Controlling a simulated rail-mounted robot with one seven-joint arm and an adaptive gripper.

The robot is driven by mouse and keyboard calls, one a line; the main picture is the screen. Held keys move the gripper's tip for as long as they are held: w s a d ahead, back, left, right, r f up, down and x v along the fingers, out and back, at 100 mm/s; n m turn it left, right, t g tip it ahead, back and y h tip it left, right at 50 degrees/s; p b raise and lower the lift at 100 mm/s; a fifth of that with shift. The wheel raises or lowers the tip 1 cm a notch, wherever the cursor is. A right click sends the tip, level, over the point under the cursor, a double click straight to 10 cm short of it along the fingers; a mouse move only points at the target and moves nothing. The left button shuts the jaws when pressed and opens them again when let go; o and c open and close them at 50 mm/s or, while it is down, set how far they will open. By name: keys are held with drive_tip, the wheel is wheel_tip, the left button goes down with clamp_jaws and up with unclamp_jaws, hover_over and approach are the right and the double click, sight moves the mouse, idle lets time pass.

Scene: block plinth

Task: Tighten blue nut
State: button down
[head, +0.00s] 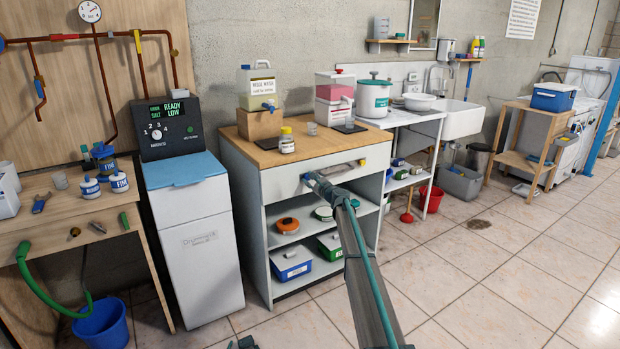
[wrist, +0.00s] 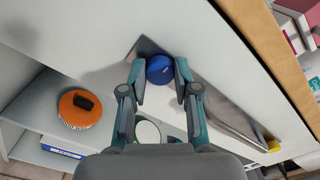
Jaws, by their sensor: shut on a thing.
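The blue nut (wrist: 159,68) is a round blue knob at one end of a flat metal strip (wrist: 215,100) on the white front panel of the wooden-topped cabinet. It sits between the two fingertips of my gripper (wrist: 160,78) in the wrist view, and the fingers are shut on it. In the head view my gripper (head: 318,182) reaches up to the panel, and a small bit of blue shows at its tip. The strip's other end has a yellow piece (wrist: 272,145). How tightly the nut sits cannot be seen.
Below the panel are open shelves with an orange round case (head: 287,225), a blue box (head: 292,263) and a green box (head: 329,245). Bottles and dispensers stand on the wooden top (head: 262,148).

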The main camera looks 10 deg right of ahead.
idle(0.3)
drive_tip(key=c, duration=0.9)
unclamp_jaws()
drive_tip(key=shift+o, duration=0.2)
drive_tip(key=v, duration=1.2)
drive_tip(key=shift+a, duration=0.1)
